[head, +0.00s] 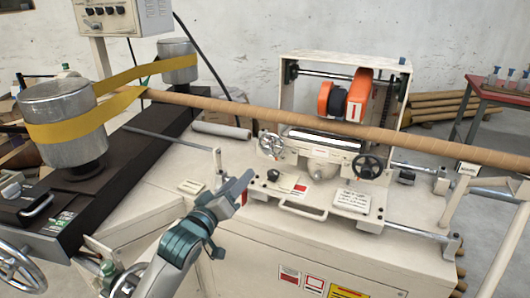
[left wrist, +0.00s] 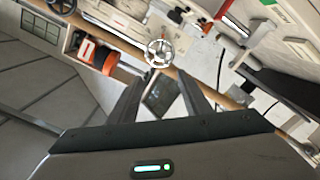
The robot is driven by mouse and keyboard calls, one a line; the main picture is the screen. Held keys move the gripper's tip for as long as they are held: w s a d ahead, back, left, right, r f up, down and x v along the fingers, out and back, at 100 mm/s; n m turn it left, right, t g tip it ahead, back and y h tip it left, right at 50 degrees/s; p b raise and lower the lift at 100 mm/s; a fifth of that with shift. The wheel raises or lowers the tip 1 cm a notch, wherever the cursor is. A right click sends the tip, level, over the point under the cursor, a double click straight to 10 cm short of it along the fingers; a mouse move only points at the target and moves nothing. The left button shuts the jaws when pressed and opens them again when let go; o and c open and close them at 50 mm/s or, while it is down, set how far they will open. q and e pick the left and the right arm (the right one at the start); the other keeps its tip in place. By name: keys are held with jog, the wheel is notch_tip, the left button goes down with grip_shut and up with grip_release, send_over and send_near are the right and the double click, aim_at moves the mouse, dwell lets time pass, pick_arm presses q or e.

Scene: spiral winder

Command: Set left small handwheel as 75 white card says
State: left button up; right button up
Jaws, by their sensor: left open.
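The left small handwheel (head: 271,146) is a silver spoked wheel on the front of the cream carriage. It also shows in the left wrist view (left wrist: 159,53), ahead of and roughly between my fingertips. A black handwheel (head: 367,166) sits to its right. A white card (head: 352,200) with dark print lies on the machine top below the black wheel; its text is too small to read. My left gripper (head: 247,182) is open and empty, in front of and below the silver wheel, apart from it. In the left wrist view its two fingers (left wrist: 160,92) stand apart. My right gripper is not visible.
A long brown tube (head: 430,147) crosses above the carriage, with orange discs (head: 345,98) behind it. A yellow belt (head: 90,118) runs round two metal drums at left. A cream handle (head: 303,211) and a black knob (head: 273,175) stand near the front edge.

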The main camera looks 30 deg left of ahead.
pick_arm(q)
jog(key=shift+w, duration=0.15)
jog(key=p, duration=0.3)
send_near(266, 150)
jog(key=w, duration=0.8)
jog(key=shift+a, duration=0.25)
jog(key=shift+w, duration=0.65)
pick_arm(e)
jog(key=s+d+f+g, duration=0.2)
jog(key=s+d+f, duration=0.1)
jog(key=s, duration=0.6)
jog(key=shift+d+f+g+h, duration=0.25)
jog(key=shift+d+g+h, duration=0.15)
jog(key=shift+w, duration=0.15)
pick_arm(q)
jog(key=shift+c, duration=1.1)
jog(key=c, duration=0.8)
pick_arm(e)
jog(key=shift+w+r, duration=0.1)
